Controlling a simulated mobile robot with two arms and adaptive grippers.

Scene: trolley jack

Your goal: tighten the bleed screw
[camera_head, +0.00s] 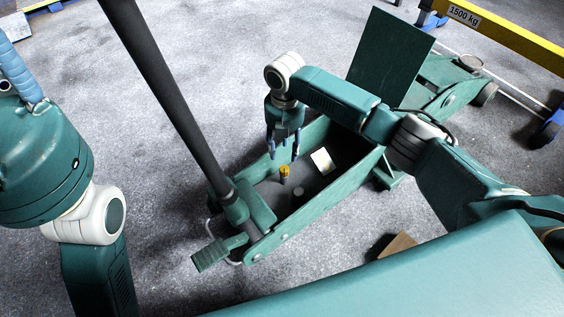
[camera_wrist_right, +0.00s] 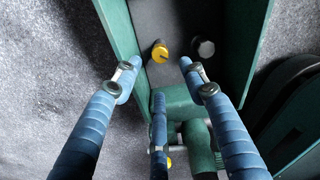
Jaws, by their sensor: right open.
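The bleed screw (camera_head: 284,173), with a yellow slotted head, stands upright inside the open body of the green trolley jack (camera_head: 318,208). In the right wrist view the yellow screw head (camera_wrist_right: 160,51) shows just beyond the fingertips, roughly centred between the two side fingers. My right gripper (camera_head: 283,148) points down into the jack body with its blue fingers spread. The fingertips are above the screw and appear apart from it. The gripper (camera_wrist_right: 157,76) is open and empty.
The jack's long dark handle (camera_head: 165,90) rises steeply left of my right gripper. A raised green plate (camera_head: 390,57) stands behind my right arm. A dark round cap (camera_wrist_right: 203,48) sits beside the screw. Grey floor is clear at left.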

